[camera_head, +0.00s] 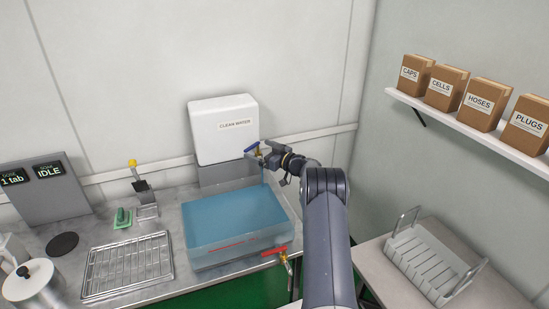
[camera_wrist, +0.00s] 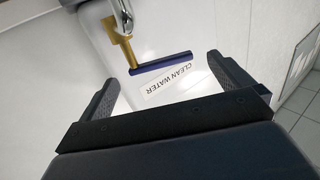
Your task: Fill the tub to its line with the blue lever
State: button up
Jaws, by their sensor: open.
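The clear tub (camera_head: 191,252) stands on the counter with blue water (camera_head: 235,215) in it. A red line (camera_head: 230,245) crosses its front wall. The water surface looks close to the line; I cannot tell exactly. The blue lever (camera_head: 251,146) sits on a brass tap at the white clean water tank (camera_head: 224,128). A thin pale stream seems to fall below the tap into the tub. My gripper (camera_head: 272,156) is at the tap, just right of the lever. In the wrist view, the blue lever (camera_wrist: 160,65) lies between the open jaws (camera_wrist: 160,74), apart from both fingers.
A red-handled drain tap (camera_head: 273,252) sticks out at the tub's front right. A wire rack (camera_head: 128,266), a white pot (camera_head: 32,284) and a panel reading IDLE (camera_head: 46,196) stand left. Boxes (camera_head: 481,103) line the right shelf (camera_head: 465,130). A white rack (camera_head: 432,262) stands on the right table.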

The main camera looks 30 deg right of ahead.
jog(key=b+v, duration=0.1)
jog(key=v, duration=0.7)
jog(key=shift+s+b, duration=0.3)
jog(key=shift+b, duration=0.1)
jog(key=shift+d+f, duration=0.1)
dwell(6.7)
